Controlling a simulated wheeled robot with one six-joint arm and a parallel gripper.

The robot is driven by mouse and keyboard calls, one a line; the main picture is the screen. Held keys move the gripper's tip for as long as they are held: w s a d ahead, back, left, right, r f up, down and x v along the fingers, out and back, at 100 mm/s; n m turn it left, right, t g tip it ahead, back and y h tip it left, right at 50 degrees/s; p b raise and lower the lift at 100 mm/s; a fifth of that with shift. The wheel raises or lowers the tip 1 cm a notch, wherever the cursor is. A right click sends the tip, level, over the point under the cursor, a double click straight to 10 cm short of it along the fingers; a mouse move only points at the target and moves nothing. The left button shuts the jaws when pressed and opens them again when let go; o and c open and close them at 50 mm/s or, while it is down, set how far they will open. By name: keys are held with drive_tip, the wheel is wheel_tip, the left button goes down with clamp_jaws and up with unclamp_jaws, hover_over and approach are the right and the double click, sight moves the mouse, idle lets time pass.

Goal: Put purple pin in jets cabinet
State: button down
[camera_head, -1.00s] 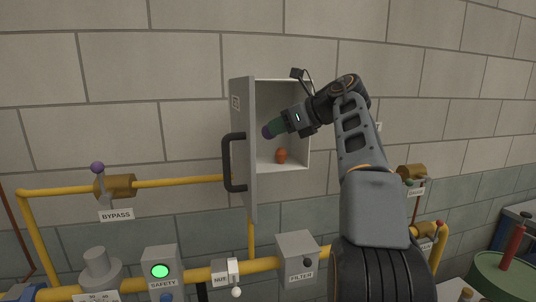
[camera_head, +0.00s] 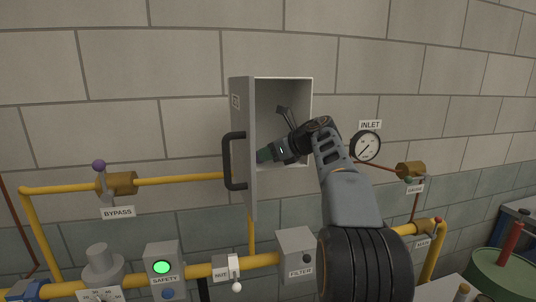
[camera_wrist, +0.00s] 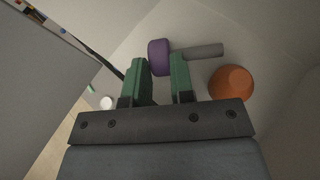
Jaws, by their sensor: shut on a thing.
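The grey wall cabinet (camera_head: 238,190) stands open, its door swung out at the left with a dark handle. My gripper (camera_head: 266,154) reaches inside, low in the cabinet. In the wrist view the purple pin (camera_wrist: 158,57) has a purple head at the tips of my green fingers (camera_wrist: 160,76), and a grey shaft points right. The fingers are shut on the pin, close to the cabinet's pale inside. In the head view the pin is hidden. An orange round piece (camera_wrist: 232,82) sits in the cabinet, right of the fingers.
The door (camera_head: 245,105) stands close left of my gripper. Yellow pipes, a bypass valve (camera_head: 120,183) and a safety box (camera_head: 162,268) lie below and left. An inlet gauge (camera_head: 367,147) is on the wall to the right.

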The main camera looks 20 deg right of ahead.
drive_tip(key=shift+f, duration=0.25)
drive_tip(key=c, duration=1)
unclamp_jaws()
